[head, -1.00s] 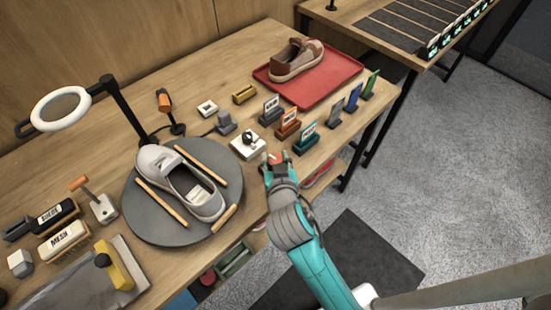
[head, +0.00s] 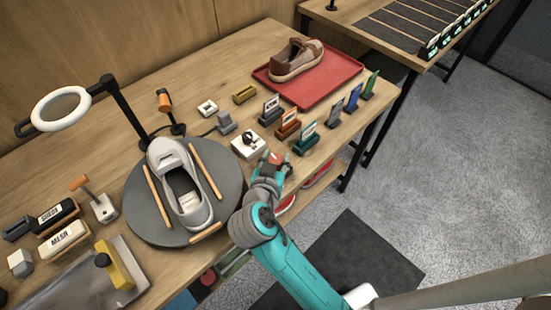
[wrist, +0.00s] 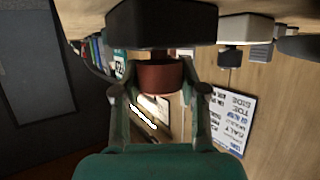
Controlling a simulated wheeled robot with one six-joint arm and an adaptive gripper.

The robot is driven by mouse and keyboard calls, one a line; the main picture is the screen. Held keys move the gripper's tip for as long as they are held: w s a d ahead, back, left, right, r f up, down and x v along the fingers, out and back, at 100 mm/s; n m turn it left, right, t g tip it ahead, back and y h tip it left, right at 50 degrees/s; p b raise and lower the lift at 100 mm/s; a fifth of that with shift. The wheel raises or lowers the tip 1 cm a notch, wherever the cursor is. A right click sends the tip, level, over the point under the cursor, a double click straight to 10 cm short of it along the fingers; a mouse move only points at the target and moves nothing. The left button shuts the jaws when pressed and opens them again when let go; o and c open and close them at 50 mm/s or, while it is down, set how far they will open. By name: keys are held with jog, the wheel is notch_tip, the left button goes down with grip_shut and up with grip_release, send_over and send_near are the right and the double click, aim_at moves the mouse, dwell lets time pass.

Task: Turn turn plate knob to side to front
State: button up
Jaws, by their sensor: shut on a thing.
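The grey round turn plate (head: 138,212) sits on the wooden table in the head view, with a light grey sneaker (head: 193,214) on it. The sneaker's long axis now runs nearly up and down the picture, tilted slightly. Orange bars (head: 206,170) lie around the shoe on the plate. My gripper (head: 273,163) is at the table's front edge, right of the plate. In the wrist view its fingers (wrist: 157,95) are shut on a reddish-brown round knob (wrist: 157,76), below a dark block (wrist: 160,24). My arm hides part of the table edge.
A white block with a small dark dial (head: 248,146) stands close behind my gripper. Several small labelled card holders (head: 306,140) stand to its right. A red tray (head: 330,92) holds a brown shoe (head: 297,60). A ring lamp (head: 60,110) stands behind the plate.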

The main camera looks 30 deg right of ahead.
jog(key=o, duration=1.2)
jog(key=shift+c, duration=0.2)
jog(key=v, duration=1.2)
